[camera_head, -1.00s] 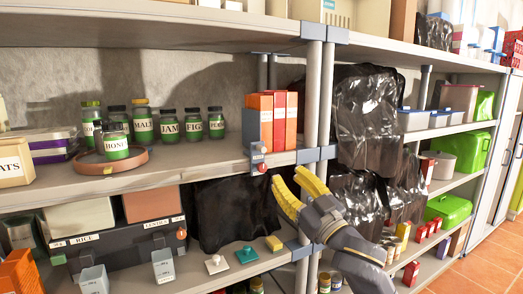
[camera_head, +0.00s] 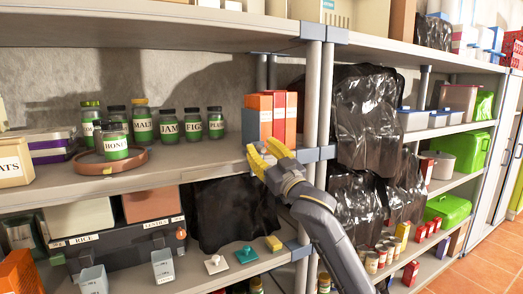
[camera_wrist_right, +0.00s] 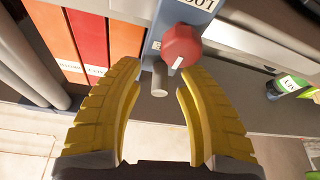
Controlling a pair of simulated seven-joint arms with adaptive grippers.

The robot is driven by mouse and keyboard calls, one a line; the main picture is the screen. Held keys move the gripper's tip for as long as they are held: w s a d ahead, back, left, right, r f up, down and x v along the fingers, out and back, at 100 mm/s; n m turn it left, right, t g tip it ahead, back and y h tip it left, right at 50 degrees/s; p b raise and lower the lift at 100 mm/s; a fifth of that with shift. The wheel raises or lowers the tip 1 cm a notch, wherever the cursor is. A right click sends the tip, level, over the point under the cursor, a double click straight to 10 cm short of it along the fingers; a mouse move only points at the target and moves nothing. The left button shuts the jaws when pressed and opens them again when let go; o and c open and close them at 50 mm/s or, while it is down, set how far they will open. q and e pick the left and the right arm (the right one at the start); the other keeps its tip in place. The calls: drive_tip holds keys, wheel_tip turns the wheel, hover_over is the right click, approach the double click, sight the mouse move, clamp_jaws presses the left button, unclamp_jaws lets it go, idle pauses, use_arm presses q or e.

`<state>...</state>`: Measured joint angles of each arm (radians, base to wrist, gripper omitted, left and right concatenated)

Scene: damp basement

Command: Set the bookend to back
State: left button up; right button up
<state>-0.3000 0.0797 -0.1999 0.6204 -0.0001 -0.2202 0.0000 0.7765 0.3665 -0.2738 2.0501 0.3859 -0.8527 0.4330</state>
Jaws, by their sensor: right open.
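The grey-blue bookend (camera_head: 248,126) stands upright at the left of the orange and red books on the middle shelf. In the right wrist view, a blue-grey plate (camera_wrist_right: 166,12) with a partly cut-off label carries a red knob (camera_wrist_right: 181,46) and a short grey pin (camera_wrist_right: 159,79). My right gripper (camera_head: 264,156) is open at the shelf's front edge, just below the books. My left gripper is not in view.
The orange and red books (camera_head: 279,117) stand beside a shelf post (camera_head: 312,95). Several labelled jars (camera_head: 167,128) stand to the left, with bare shelf between them and the bookend. Black plastic (camera_head: 368,120) hangs right of the post.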

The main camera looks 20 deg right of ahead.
idle(0.3)
clamp_jaws()
drive_tip(key=shift+r, duration=0.1)
idle(0.4)
